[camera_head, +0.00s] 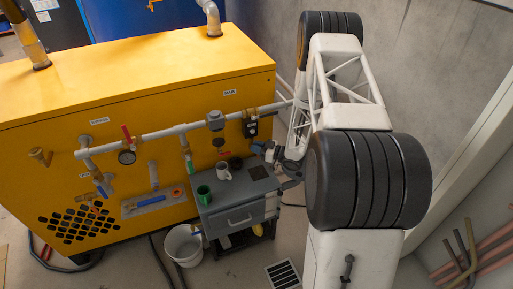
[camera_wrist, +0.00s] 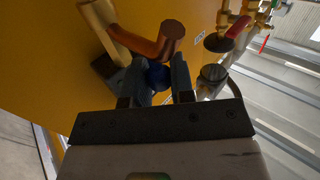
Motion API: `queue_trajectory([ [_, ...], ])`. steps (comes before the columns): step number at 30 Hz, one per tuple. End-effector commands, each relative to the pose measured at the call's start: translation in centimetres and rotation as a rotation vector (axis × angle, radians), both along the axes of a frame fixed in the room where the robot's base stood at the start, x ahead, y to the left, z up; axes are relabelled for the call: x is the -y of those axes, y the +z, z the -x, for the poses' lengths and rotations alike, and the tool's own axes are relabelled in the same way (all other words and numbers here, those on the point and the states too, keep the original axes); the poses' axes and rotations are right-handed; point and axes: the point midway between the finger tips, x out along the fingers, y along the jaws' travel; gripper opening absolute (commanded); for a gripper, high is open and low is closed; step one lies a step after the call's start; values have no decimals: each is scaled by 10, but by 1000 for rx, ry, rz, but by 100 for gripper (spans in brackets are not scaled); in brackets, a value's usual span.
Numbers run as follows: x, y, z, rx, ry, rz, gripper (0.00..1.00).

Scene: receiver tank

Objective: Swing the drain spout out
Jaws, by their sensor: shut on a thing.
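In the wrist view a copper-brown bent pipe (camera_wrist: 150,45), which looks like the drain spout, comes off a yellow-brown pipe beside the yellow wall. Its round end faces the camera. My gripper (camera_wrist: 164,78) has its two dark fingers closed around a small blue part (camera_wrist: 158,75) just below this pipe. I cannot tell whether the blue part is joined to the spout. In the head view my gripper (camera_head: 271,152) is near the right end of the yellow housing, above the back right of the grey cabinet. The spout cannot be made out there.
The yellow housing (camera_head: 150,75) carries a white pipe, a gauge (camera_head: 127,157) and several valves. A grey cabinet (camera_head: 235,205) bears a green mug (camera_head: 204,194) and a white mug (camera_head: 224,171). A white bucket (camera_head: 184,245) stands left of it. A red-handled valve (camera_wrist: 238,27) is right of the spout.

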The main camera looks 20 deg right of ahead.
Motion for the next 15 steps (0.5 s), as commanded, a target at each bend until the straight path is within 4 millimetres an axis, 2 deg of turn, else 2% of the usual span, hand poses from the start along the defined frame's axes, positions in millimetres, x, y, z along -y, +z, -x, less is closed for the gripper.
queue_trajectory([
  [1,1,1,-1,1,-1,1,27],
  [5,1,1,-1,1,-1,1,47],
  [15,0,1,-1,1,-1,1,47],
])
